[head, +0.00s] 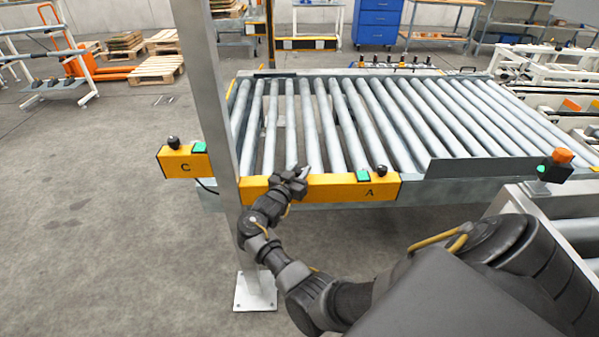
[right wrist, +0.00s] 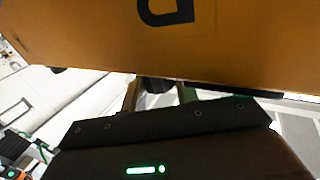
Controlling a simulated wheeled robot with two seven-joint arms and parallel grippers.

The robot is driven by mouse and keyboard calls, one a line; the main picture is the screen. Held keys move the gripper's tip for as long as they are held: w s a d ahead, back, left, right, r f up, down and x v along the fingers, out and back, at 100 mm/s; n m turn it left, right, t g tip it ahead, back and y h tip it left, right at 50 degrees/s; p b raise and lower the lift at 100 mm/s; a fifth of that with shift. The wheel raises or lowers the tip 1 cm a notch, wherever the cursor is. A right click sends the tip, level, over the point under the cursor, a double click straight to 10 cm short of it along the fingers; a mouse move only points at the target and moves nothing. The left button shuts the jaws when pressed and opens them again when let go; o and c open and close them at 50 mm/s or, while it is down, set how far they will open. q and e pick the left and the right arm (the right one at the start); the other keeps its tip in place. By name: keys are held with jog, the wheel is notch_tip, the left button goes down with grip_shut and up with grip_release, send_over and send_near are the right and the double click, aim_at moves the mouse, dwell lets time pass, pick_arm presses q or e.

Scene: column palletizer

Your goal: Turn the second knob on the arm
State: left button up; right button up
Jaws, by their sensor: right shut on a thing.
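A long yellow panel (head: 335,190) runs along the front edge of the roller conveyor, marked A at its right end. A black knob (head: 382,170) and a green button (head: 363,176) stand on its top near the A. My right gripper (head: 293,182) is at the left part of this panel and covers what is there. In the right wrist view, the yellow panel (right wrist: 225,45) fills the top with part of a black letter. A dark knob (right wrist: 155,85) sits between the fingers of my right gripper (right wrist: 159,95), which is shut on it. My left gripper is out of view.
A yellow box (head: 185,162) marked C, with a black knob (head: 173,143) and a green button (head: 199,147), is left of a grey post (head: 212,90). The post stands close to my right forearm. Conveyor rollers (head: 390,120) lie behind the panel.

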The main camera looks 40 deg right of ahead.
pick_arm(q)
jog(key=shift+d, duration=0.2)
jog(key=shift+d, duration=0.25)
pick_arm(e)
jog(key=o, duration=0.9)
jog(key=shift+d, duration=0.1)
jog(key=shift+o, duration=0.2)
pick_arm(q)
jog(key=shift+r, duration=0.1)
